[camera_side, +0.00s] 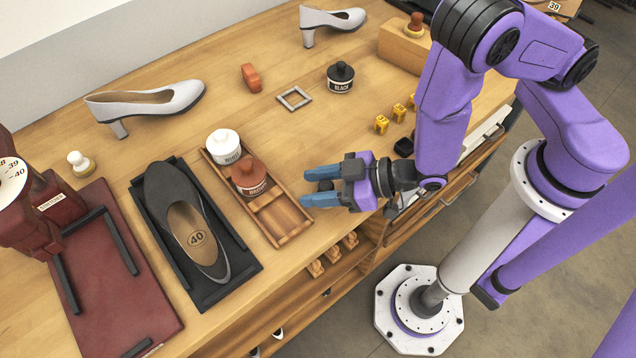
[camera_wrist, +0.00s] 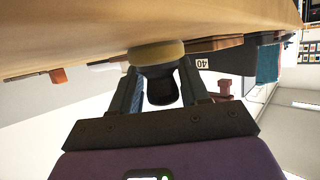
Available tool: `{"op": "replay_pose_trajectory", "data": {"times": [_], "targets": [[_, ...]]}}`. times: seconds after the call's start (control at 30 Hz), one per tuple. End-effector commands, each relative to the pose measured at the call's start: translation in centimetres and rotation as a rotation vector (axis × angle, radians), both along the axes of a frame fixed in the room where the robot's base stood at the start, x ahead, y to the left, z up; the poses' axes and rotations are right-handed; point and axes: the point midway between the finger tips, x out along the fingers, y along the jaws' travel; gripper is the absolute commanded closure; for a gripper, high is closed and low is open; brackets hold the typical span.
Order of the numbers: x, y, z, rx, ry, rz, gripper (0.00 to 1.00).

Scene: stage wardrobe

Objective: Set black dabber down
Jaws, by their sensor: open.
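The black dabber (camera_wrist: 163,90), with a dark handle and a pale yellow pad, is between the two fingers of my gripper (camera_wrist: 160,74) in the wrist view. Its pad faces the wooden surface; I cannot tell whether it touches it. In the side view my gripper (camera_side: 310,187) points left, low at the right edge of the wooden tray, with its blue fingers open. A dark thing between them (camera_side: 325,186) seems to be the dabber's handle, mostly hidden. The wooden tray (camera_side: 296,231) holds a white jar (camera_side: 223,146) and a brown jar (camera_side: 248,175).
A black jar (camera_side: 340,78) and a square grey frame (camera_side: 294,98) are on the bench behind. Yellow blocks (camera_side: 381,124) lie near my arm. A black shoe (camera_side: 187,216) lies in a black tray to the left. The bench's front edge is close below my gripper.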

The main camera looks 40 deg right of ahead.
Motion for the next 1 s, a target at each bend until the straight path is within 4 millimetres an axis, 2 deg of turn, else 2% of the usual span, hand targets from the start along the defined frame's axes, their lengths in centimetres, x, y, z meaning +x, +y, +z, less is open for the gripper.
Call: {"op": "replay_pose_trajectory", "data": {"times": [0.03, 0.17, 0.6, 1.0], "targets": [[-0.4, 0.5, 0.1, 0.007, 0.001, 0.016, 0.46], [-0.6, 0.4, 0.2, 0.009, 0.001, 0.02, 0.46], [-4.6, -4.0, 2.6, 0.004, 0.001, 0.013, 0.46], [-5.1, -4.6, 2.9, -0.008, 0.041, -0.003, 0.46]]}}
